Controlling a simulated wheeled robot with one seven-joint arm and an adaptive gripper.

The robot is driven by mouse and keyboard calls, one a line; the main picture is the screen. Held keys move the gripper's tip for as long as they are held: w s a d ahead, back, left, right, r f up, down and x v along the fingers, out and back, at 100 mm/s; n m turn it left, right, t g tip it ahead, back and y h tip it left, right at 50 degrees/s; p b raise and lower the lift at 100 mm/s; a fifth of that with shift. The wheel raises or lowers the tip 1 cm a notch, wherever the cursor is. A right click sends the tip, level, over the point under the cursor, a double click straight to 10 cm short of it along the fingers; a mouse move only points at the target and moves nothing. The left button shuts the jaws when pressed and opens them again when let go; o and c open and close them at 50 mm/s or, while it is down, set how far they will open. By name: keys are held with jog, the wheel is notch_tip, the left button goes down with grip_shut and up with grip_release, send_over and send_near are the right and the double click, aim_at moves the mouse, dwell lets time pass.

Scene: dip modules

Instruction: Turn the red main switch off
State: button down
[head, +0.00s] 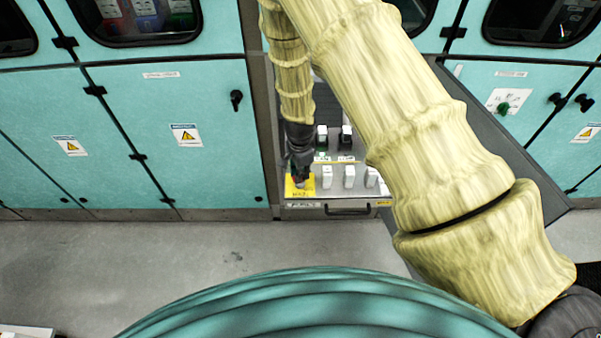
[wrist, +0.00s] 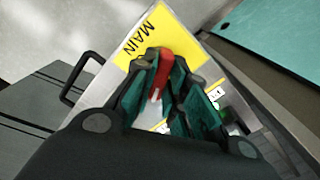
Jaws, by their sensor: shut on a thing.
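The red main switch (wrist: 165,68) shows in the wrist view between my gripper's fingers, on a yellow plate (wrist: 128,53) marked MAIN. My gripper (wrist: 168,85) is shut on the switch, a finger on either side of it. In the head view my gripper (head: 299,174) reaches down to the yellow plate (head: 291,192) at the lower left of the grey panel.
White switches (head: 349,177) stand in a row right of the yellow plate, with a green switch (head: 322,141) and a black switch (head: 346,138) above. A dark handle (head: 347,210) is at the panel's lower edge. Teal cabinets (head: 180,130) flank it.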

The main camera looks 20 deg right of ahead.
jog(key=m, duration=0.5)
jog(key=shift+d+p, duration=0.1)
jog(key=shift+p, duration=0.2)
jog(key=shift+m, duration=0.3)
jog(key=c, duration=1.4)
grip_release()
jog(key=shift+c, duration=0.2)
notch_tip(320, 180, up, 12)
